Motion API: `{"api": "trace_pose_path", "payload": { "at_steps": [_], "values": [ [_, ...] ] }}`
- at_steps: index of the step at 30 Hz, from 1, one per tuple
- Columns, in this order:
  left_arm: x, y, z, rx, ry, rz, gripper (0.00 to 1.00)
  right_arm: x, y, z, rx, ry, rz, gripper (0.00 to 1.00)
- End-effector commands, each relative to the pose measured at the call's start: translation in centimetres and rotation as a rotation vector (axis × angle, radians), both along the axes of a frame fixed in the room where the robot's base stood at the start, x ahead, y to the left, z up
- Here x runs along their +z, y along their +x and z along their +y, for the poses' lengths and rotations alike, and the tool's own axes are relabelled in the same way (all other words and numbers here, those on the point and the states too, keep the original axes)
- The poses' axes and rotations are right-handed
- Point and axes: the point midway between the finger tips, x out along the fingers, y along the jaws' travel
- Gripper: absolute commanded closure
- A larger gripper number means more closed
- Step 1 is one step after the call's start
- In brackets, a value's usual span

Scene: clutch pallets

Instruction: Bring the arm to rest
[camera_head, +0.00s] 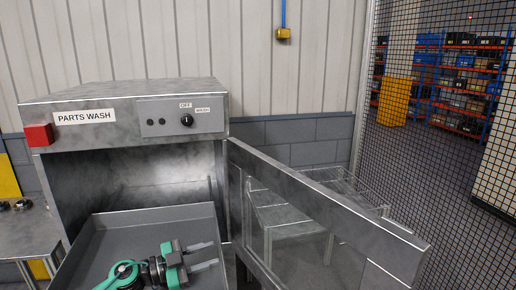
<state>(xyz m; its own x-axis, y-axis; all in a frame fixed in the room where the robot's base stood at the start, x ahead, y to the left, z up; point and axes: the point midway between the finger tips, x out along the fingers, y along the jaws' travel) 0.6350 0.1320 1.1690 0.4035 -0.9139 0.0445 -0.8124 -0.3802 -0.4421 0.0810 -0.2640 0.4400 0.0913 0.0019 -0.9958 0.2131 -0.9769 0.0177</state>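My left gripper (215,254) shows low in the head view, with a green and black body and two grey fingers pointing right. The fingers are apart and I see nothing between them. It is over the right part of a grey tray (150,220) at the mouth of the parts washer (130,100). I cannot tell whether it touches the tray. My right gripper is not in view.
The washer's door (320,210), framed in metal with a clear pane, stands open to the right of the tray. A red box (38,135) is on the washer's left front. A side table (30,232) stands at left. A mesh fence (440,130) is at right.

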Motion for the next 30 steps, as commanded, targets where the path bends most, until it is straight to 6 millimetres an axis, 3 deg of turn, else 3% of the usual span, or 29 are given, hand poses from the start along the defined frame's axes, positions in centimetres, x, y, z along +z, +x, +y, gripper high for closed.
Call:
{"api": "trace_pose_path", "payload": {
  "at_steps": [3, 8, 11, 17, 23, 27, 30],
  "values": [
    [0.5, -0.8, -0.9, 0.156, -0.152, -0.032, 0.68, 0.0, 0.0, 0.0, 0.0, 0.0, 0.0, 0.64],
    [0.2, -1.5, 0.4, 0.418, -0.287, -0.013, 0.68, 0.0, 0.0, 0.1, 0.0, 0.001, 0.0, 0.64],
    [-1.1, -2.3, 2.0, 0.594, -0.325, 0.038, 0.68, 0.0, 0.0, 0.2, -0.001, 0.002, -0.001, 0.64],
    [-6.0, -5.3, 5.7, 0.927, -0.296, 0.235, 0.68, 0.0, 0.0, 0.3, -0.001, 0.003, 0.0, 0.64],
    [-12.6, -11.5, 8.8, 1.172, -0.132, 0.529, 0.68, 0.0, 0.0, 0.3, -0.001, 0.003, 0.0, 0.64],
    [-17.0, -17.7, 10.0, 1.257, 0.042, 0.767, 0.68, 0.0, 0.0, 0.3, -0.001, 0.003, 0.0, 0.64],
    [-19.2, -21.9, 10.3, 1.268, 0.161, 0.911, 0.68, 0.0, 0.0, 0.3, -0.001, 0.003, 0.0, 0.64]
  ]
}}
